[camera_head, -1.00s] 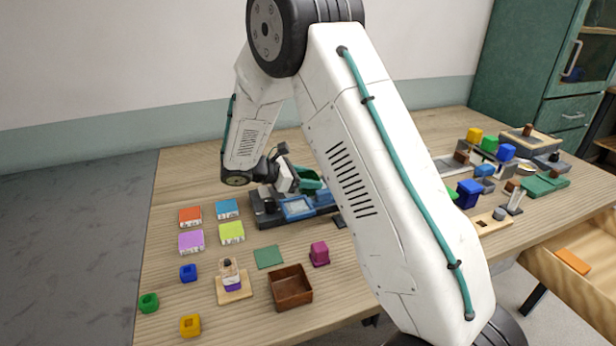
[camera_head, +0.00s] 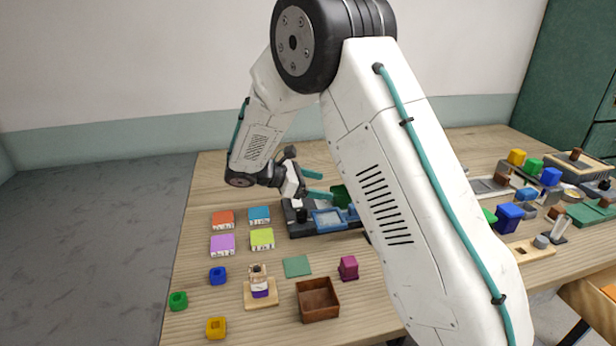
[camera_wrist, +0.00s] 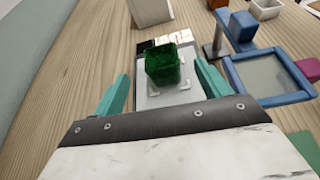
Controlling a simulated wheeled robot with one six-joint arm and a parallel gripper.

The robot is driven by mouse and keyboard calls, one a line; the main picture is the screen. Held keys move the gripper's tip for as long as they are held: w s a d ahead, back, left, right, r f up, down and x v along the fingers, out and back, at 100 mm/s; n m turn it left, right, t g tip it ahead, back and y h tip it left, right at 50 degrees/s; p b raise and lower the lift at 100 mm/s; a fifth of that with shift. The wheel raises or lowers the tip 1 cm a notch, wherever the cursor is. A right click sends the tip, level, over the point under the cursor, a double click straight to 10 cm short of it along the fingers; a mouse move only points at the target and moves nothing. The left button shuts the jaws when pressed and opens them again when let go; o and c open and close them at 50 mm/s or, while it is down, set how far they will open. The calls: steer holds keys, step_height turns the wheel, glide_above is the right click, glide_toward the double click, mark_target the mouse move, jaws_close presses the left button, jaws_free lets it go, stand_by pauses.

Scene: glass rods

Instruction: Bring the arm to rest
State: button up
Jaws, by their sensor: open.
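My gripper (camera_head: 318,183) is open, with its two teal fingers spread, at the back of the table. In the wrist view the open fingers (camera_wrist: 163,88) have a dark green block (camera_wrist: 163,66) in line with the gap between them. The block stands on a light grey plate (camera_wrist: 150,101). In the head view the green block (camera_head: 340,195) is just right of the fingertips, partly hidden by my arm. The gripper appears empty and apart from the block. My arm is raised and bent, crossing the middle of the head view.
A blue-framed tray (camera_head: 328,219) is close by the gripper. Several coloured boxes and small blocks, a brown open box (camera_head: 318,300) and a magenta block (camera_head: 348,267) lie nearer. More items crowd the right, including a blue block (camera_head: 508,217). The table's back left is bare.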

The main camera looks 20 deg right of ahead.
steer(key=s+r+m+y, duration=0.4)
steer(key=s+r, duration=0.2)
steer(key=s, duration=0.3)
steer(key=s+r+m+y, duration=0.35)
steer(key=s+r, duration=0.35)
steer(key=s, duration=0.3)
steer(key=s+a+m+t+y, duration=0.2)
steer(key=s+a+m+y, duration=0.1)
steer(key=s, duration=0.5)
steer(key=s+a+m+t+y, duration=0.1)
steer(key=s+a+m+y, duration=0.1)
steer(key=s+m, duration=0.3)
steer(key=s+y, duration=0.1)
steer(key=s, duration=0.2)
steer(key=shift+s+a+r+t, duration=0.25)
steer(key=shift+s+a+t, duration=0.1)
steer(key=shift+a+t, duration=0.05)
